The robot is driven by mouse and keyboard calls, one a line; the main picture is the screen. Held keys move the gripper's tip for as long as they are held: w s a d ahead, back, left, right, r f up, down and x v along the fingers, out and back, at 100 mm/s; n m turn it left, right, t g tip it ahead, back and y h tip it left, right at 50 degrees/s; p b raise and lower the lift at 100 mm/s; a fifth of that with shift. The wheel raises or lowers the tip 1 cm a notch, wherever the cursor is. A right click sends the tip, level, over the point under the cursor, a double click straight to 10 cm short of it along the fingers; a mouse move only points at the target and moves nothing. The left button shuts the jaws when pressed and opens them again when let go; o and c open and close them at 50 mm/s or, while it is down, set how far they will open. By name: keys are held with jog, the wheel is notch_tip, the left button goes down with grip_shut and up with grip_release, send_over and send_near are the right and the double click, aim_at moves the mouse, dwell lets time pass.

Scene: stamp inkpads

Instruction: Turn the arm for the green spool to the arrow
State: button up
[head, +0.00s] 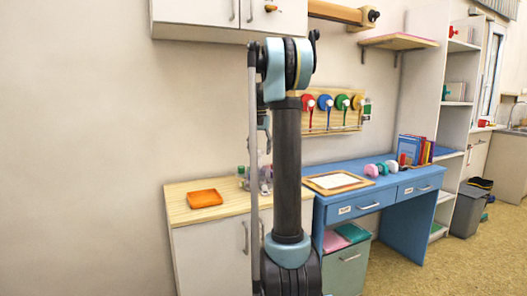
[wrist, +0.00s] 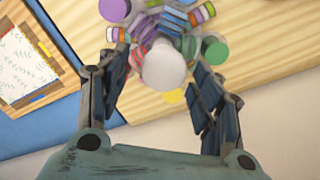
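A wooden board (head: 303,119) hangs on the wall above the blue desk in the head view. I cannot make out an arrow at this size. My gripper (wrist: 160,62) is open in the wrist view, well away from the board, above a light wood counter. A white round object and small coloured items lie between and beyond its fingers; I see no contact.
An orange tray (head: 204,198) sits on the wood counter (head: 180,216). The blue desk (head: 385,183) bears a framed sheet (head: 335,181), coloured rolls and upright books (head: 416,150). A wall shelf (head: 398,42) juts out at the upper right. The wall at left is bare.

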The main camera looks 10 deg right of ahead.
notch_tip(320, 180, up, 12)
dwell(0.7)
